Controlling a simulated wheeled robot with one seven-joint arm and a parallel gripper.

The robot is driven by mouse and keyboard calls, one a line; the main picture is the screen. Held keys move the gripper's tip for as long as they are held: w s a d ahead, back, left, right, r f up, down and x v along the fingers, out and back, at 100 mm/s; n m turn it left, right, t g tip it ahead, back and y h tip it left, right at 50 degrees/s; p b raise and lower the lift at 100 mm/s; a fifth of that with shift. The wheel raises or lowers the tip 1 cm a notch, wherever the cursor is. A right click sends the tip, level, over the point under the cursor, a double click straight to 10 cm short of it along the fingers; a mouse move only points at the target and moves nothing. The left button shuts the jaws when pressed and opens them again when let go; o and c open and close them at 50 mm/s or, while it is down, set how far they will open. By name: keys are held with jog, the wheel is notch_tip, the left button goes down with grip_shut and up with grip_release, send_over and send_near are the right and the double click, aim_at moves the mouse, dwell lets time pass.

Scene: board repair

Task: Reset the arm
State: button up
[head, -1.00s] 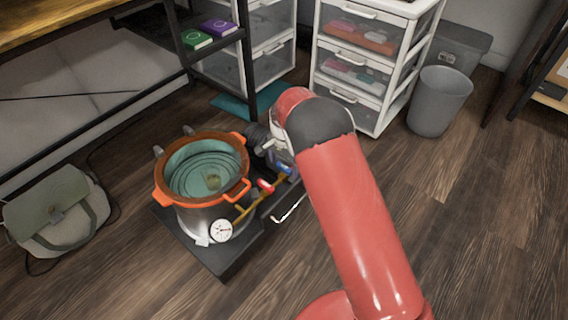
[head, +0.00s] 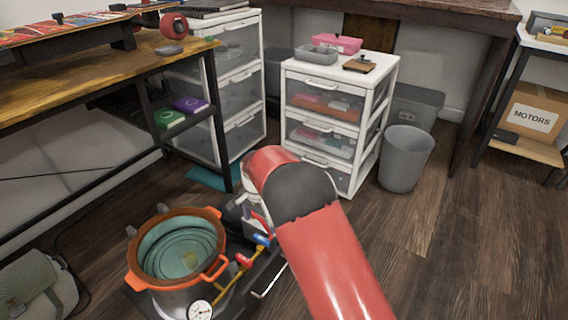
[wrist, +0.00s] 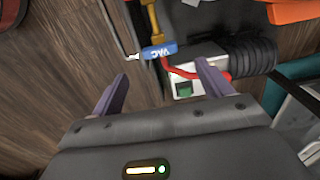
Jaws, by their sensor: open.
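My gripper (wrist: 160,90) shows in the wrist view with its two purple fingers spread apart and nothing between them. Beyond the fingers are a blue valve handle marked VAC (wrist: 158,51), a red handle or tube (wrist: 181,73) and a white box with a green switch (wrist: 184,88). In the head view my red arm reaches down beside the pot (head: 180,250), and its own links hide the gripper. The pot has an orange rim, a gauge (head: 200,310) and a blue valve handle (head: 261,240).
A white drawer unit (head: 335,88) and a grey bin (head: 404,158) stand beyond the arm. A wooden workbench (head: 100,75) holding a skateboard is at the left. A bag (head: 35,290) lies at lower left. Floor (head: 450,240) is clear at the right.

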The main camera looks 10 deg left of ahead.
jog(key=s+d+r+n+t+y+p, duration=0.1)
jog(key=s+d+r+p, duration=0.15)
jog(key=d+r, duration=0.85)
jog(key=s+d+r+n+t+y+p, duration=0.1)
jog(key=s+d+r, duration=0.2)
jog(key=d+r, duration=0.8)
jog(key=s+d+r+n+t+p, duration=0.1)
jog(key=s+d+r, duration=0.2)
jog(key=s, duration=0.4)
jog(key=s+d+r+t+h+p, duration=0.1)
jog(key=s+d+r, duration=0.2)
jog(key=s+d, duration=0.2)
jog(key=s+d+r+n+t+h+p, duration=0.1)
jog(key=s+d+r, duration=0.2)
jog(key=s, duration=0.7)
jog(key=shift+s+d+r+n+t, duration=0.3)
jog(key=shift+d+r, duration=0.05)
jog(key=shift+d, duration=0.4)
jog(key=shift+c, duration=0.5)
